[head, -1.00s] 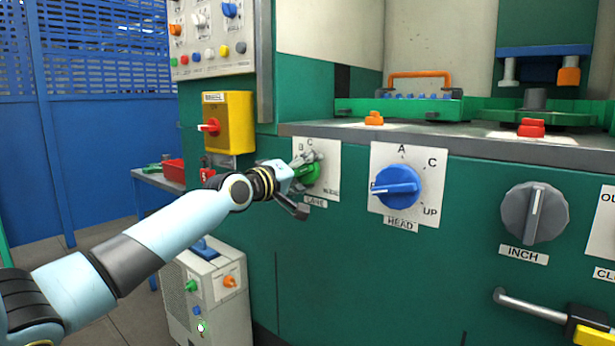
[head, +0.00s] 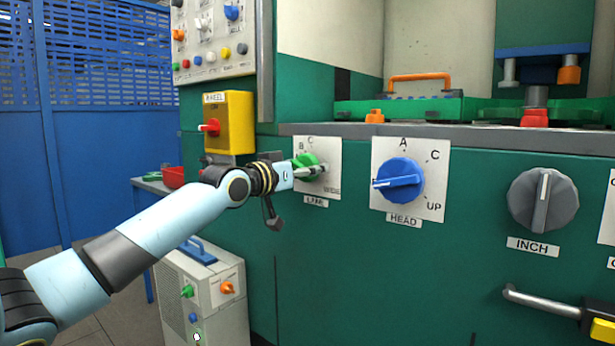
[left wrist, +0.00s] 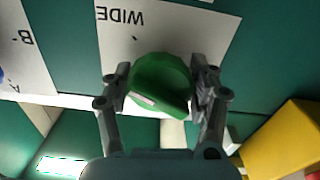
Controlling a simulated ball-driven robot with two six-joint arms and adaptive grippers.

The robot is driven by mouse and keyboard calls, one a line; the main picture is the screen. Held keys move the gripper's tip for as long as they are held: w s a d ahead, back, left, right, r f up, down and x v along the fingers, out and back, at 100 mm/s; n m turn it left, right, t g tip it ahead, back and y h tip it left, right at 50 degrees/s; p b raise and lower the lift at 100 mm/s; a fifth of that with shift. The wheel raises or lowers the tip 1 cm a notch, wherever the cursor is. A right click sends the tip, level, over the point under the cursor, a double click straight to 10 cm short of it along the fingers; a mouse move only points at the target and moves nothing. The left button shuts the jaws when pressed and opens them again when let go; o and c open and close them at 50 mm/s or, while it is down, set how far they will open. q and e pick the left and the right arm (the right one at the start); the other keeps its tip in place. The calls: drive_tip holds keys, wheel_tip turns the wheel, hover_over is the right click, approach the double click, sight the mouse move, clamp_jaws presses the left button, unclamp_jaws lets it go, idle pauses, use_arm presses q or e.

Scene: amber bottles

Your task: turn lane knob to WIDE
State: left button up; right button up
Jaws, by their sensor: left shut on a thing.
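The green lane knob (head: 305,161) sits on a white plate (head: 331,168) above the LANE label, with B and C at its upper left and WIDE at its lower right. My left gripper (head: 302,172) is at the knob and partly covers it. In the left wrist view, the two fingers (left wrist: 160,83) are shut on the green knob (left wrist: 160,80), one on each side. There the plate (left wrist: 165,30) appears upside down, with WIDE above the knob. A pale mark shows on the knob's lower left side, away from the word WIDE. My right gripper is not in view.
The blue HEAD knob (head: 400,180) and grey INCH knob (head: 543,201) are to the right on the green machine front. A yellow switch box (head: 229,122) with a red knob is at upper left. A grey cabinet (head: 218,290) stands below my left arm.

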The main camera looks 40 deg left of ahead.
use_arm(q)
drive_tip(key=shift+f+m, duration=0.3)
drive_tip(key=shift+m+b, duration=0.5)
drive_tip(key=shift+m, duration=0.5)
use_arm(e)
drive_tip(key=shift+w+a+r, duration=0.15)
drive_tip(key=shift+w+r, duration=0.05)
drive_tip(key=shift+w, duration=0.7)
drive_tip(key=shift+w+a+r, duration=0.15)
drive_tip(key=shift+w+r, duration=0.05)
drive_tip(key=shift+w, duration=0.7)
use_arm(q)
drive_tip(key=o, duration=0.9)
drive_tip(key=shift+r, duration=0.1)
drive_tip(key=shift+o, duration=1.3)
drive_tip(key=shift+r, duration=0.1)
drive_tip(key=s, duration=0.7)
drive_tip(key=shift+s+a, duration=0.3)
drive_tip(key=shift+a, duration=0.05)
